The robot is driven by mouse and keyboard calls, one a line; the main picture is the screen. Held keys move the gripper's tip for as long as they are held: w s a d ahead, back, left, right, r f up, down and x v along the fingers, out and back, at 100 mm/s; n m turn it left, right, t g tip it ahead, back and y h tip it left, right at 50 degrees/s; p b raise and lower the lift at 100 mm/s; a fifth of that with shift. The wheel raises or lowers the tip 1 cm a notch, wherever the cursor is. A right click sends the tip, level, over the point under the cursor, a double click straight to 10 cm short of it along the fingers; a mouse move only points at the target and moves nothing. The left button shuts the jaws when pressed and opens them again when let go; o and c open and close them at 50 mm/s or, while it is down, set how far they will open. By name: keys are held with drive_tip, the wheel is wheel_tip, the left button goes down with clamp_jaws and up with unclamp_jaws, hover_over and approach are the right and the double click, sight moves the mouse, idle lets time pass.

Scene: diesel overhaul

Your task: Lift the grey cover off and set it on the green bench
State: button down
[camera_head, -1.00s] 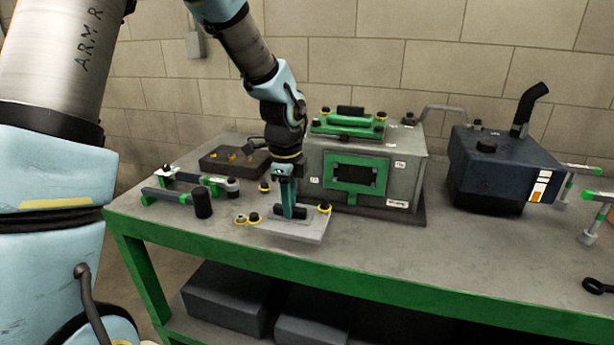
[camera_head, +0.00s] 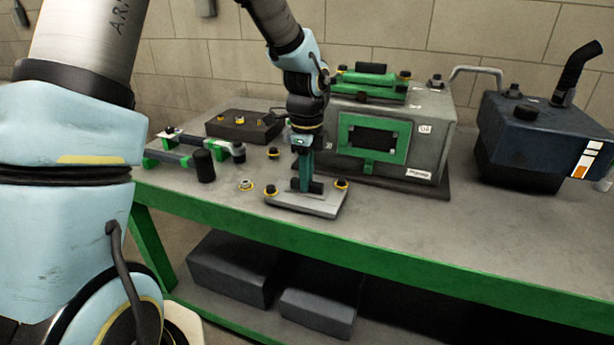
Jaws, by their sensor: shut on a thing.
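The grey cover (camera_head: 298,205) is a flat plate with a dark bar handle. It lies level at the front of the green bench (camera_head: 260,222), before the grey engine block (camera_head: 432,135). My gripper (camera_head: 305,185) points straight down and is shut on the cover's handle, which it partly hides. A yellow-ringed black knob sits at the cover's left end (camera_head: 270,190) and another at its right end (camera_head: 341,184). I cannot tell whether the cover touches the bench top or hangs just above it. The block's green-framed opening (camera_head: 374,140) faces the front and looks dark inside.
Green-and-black tools (camera_head: 190,155) and a dark tray (camera_head: 244,125) are further left. A dark blue tank (camera_head: 535,135) with a pipe stands right. The bench's front right is clear.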

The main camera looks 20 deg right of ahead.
drive_tip(key=shift+f, duration=0.4)
drive_tip(key=c, duration=0.7)
unclamp_jaws()
wheel_tip(320, 180, up, 11)
drive_tip(key=shift+f+b, duration=0.1)
drive_tip(key=shift+b, duration=0.7)
